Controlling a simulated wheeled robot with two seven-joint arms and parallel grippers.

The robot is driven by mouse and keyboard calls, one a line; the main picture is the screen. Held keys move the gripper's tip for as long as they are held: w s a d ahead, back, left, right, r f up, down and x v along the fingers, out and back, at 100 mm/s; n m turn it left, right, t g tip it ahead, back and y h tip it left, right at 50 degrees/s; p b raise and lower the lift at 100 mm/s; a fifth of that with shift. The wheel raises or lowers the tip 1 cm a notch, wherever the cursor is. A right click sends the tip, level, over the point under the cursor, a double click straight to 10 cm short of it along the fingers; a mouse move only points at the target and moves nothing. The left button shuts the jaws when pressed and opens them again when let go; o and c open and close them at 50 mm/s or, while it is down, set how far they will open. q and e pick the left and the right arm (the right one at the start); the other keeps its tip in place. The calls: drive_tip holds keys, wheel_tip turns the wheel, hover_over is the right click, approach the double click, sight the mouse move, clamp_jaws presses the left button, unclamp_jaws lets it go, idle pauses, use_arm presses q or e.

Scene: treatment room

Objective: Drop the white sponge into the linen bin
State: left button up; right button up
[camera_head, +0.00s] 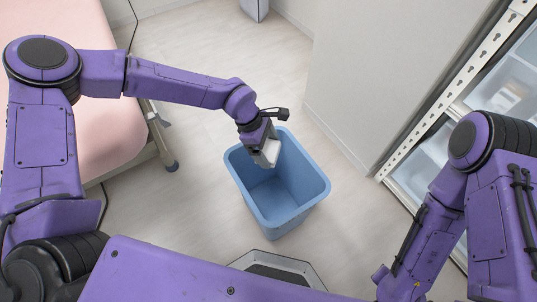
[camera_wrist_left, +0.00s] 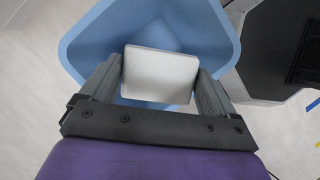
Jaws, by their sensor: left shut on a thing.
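The white sponge (camera_head: 268,153) is a small pale block held between the fingers of my left gripper (camera_head: 262,148). In the left wrist view the sponge (camera_wrist_left: 160,75) sits between both fingers of the left gripper (camera_wrist_left: 158,88), with the bin behind it. The linen bin (camera_head: 306,198) is a blue open-topped tub on the floor and also shows in the left wrist view (camera_wrist_left: 80,48). The left gripper is over the bin's opening, near its far left part. The bin's visible floor looks empty. My right arm is at the right; its gripper is out of the picture.
A bed with a pink cover (camera_head: 95,120) stands at the left. A white wall panel (camera_head: 375,75) and a shelf rack with clear bins (camera_head: 505,95) stand at the right. The pale floor (camera_head: 195,195) is free around the bin.

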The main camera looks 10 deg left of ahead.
use_arm(q)
drive_tip(key=shift+d+f, duration=0.15)
drive_tip(key=shift+f, duration=0.4)
wheel_tip(320, 180, down, 6)
drive_tip(key=b, duration=0.5)
drive_tip(key=shift+r+b, duration=0.25)
drive_tip(key=shift+b, duration=0.15)
drive_tip(key=o, duration=0.8)
drive_tip(key=shift+r, duration=0.15)
drive_tip(key=p, duration=0.3)
approach(269, 159)
drive_tip(key=w+f, duration=0.1)
drive_tip(key=f, duration=0.2)
drive_tip(key=w+a+f, duration=0.1)
drive_tip(key=f, duration=0.1)
drive_tip(key=shift+w, duration=0.35)
